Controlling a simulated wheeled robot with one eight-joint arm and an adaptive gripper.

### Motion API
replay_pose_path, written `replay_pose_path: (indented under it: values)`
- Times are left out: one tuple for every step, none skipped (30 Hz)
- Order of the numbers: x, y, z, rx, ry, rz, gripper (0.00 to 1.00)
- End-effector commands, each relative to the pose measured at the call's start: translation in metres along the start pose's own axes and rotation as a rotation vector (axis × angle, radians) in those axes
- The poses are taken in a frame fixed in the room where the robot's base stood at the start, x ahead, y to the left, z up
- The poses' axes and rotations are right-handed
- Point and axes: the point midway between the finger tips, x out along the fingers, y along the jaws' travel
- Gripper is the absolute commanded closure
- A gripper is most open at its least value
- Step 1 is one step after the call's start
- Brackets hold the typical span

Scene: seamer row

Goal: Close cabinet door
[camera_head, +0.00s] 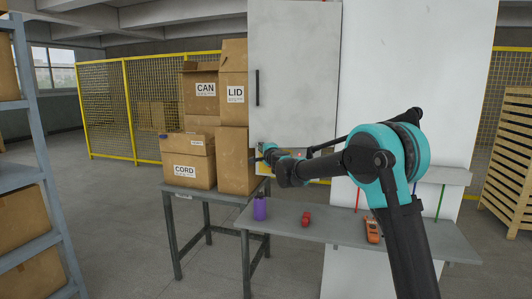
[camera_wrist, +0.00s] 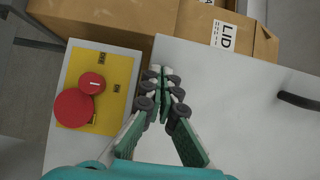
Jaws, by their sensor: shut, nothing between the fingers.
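The cabinet door (camera_head: 295,70) is a light grey flat panel to the left of a tall white panel, with a black bar handle (camera_head: 257,87) near its left edge. Its top is cut off. How far it stands open cannot be told. My gripper (camera_head: 258,158) is shut and empty at the door's lower left corner. In the wrist view, my gripper's fingertips (camera_wrist: 167,77) are together near an edge of the door (camera_wrist: 235,100). The handle (camera_wrist: 298,101) shows at the far right there. Contact with the door cannot be told.
A yellow plate with a red button (camera_wrist: 72,107) sits beside the door edge. Cardboard boxes (camera_head: 190,172) stand on a table at left. A grey bench (camera_head: 340,228) below my arm holds a purple bottle (camera_head: 260,208), a red object (camera_head: 306,219) and an orange device (camera_head: 372,231).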

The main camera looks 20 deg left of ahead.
Motion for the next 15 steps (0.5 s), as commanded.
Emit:
replay_pose_path:
  values:
    - [0.014,0.0,0.0,-0.001,0.032,0.0,1.0]
    - [0.021,0.001,-0.002,-0.001,0.053,0.0,1.0]
    - [0.03,0.0,-0.004,0.0,0.082,0.0,1.0]
    - [0.037,0.001,-0.006,0.0,0.102,0.0,1.0]
    - [0.043,0.0,-0.009,0.0,0.122,0.0,1.0]
    - [0.051,0.0,-0.011,0.0,0.147,0.0,1.0]
    - [0.057,0.0,-0.013,0.0,0.165,0.0,1.0]
    - [0.063,0.001,-0.015,0.0,0.181,0.0,1.0]
    - [0.069,0.0,-0.018,0.0,0.203,0.0,1.0]
    - [0.074,0.001,-0.02,0.0,0.219,0.0,1.0]
    - [0.079,0.0,-0.021,0.0,0.232,0.0,1.0]
    - [0.084,0.0,-0.024,0.0,0.251,0.0,1.0]
    - [0.088,0.0,-0.026,0.0,0.264,0.0,1.0]
    - [0.092,0.0,-0.028,0.0,0.277,0.0,1.0]
    - [0.097,0.0,-0.03,0.0,0.291,0.0,1.0]
